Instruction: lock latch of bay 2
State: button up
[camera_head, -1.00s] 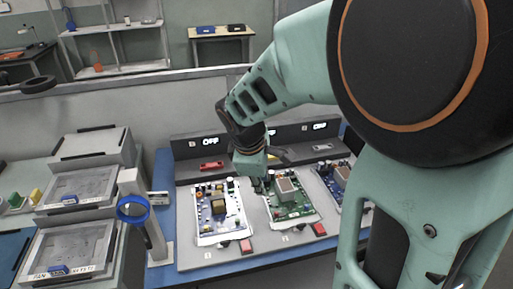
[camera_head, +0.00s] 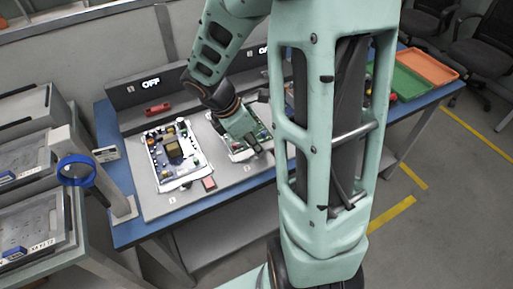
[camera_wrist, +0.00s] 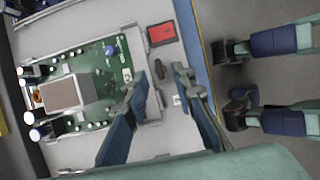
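In the wrist view, a small black knob (camera_wrist: 159,70), which may be the bay's latch, sits on the grey panel (camera_wrist: 160,140) between a green circuit board (camera_wrist: 90,95) and the blue table edge. My gripper (camera_wrist: 160,80) is open, with one finger on each side of the knob; I cannot tell whether either touches it. A red block (camera_wrist: 161,34) sits just above the knob. In the head view, my gripper (camera_head: 255,148) is at the front of the middle bay, by its green board (camera_head: 236,150). My arm hides part of that bay.
The left bay holds another board (camera_head: 172,152), with a red block (camera_head: 209,184) at its front. An "OFF" display (camera_head: 151,83) stands behind it. A blue ring on a post (camera_head: 76,171) is at left. Green (camera_head: 409,83) and orange (camera_head: 428,66) trays lie at right.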

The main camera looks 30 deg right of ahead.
jog(key=shift+x, duration=1.3)
grip_shut()
